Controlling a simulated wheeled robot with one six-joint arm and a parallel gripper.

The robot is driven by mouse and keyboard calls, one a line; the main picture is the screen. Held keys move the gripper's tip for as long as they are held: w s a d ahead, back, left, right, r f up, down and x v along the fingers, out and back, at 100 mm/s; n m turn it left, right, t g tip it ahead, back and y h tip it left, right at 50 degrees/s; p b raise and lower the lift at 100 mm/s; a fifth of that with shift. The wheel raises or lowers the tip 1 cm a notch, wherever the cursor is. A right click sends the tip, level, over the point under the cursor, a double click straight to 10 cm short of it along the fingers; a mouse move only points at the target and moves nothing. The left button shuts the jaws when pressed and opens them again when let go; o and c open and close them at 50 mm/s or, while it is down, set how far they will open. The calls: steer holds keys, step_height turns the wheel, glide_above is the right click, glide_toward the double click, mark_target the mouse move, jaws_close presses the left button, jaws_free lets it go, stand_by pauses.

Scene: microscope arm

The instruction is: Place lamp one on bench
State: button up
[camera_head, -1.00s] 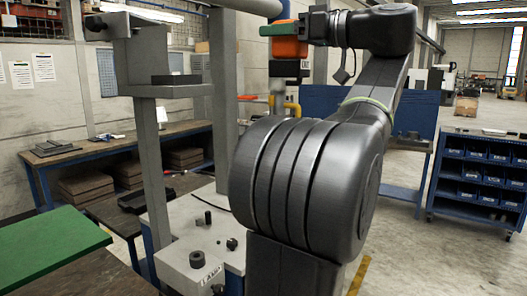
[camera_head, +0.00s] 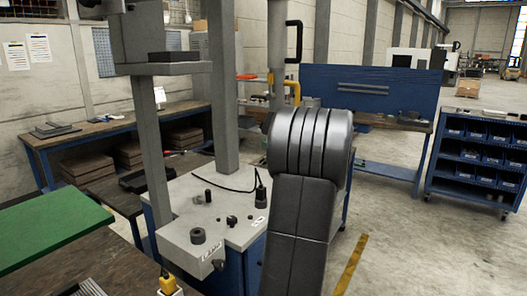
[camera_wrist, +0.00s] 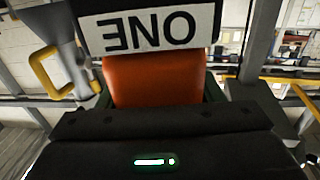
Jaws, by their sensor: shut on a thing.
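Lamp one is an orange block (camera_wrist: 155,80) with a white label reading ONE, upside down in the wrist view. My gripper (camera_wrist: 157,103) is shut on it; its dark body with a green light fills the lower part of that view. Its fingers are mostly hidden. The head view shows only part of my arm, and neither my gripper nor the lamp. A long wood-topped bench (camera_head: 85,137) with blue legs stands along the left wall. Another bench (camera_head: 398,122) with a blue back panel stands at the back. I cannot tell which is meant.
A white-topped cabinet (camera_head: 178,190) with a grey column (camera_head: 223,90) and small black knobs stands mid-scene. A green mat (camera_head: 45,230) lies on the front-left table. A blue bin rack (camera_head: 480,165) stands at right. Open floor (camera_head: 400,235) lies in front.

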steer(key=s+a+f+m+t+h, duration=0.25)
steer(key=f+h, duration=0.25)
steer(key=f, duration=1)
steer(key=s+a+f+m+t+h, duration=0.2)
steer(key=f+m+h, duration=0.2)
steer(key=f, duration=1.1)
steer(key=s+f+m+h, duration=0.2)
steer(key=s+f+h, duration=0.1)
steer(key=s+f, duration=0.8)
steer(key=shift+s+f, duration=0.4)
steer(key=shift+f, duration=1.65)
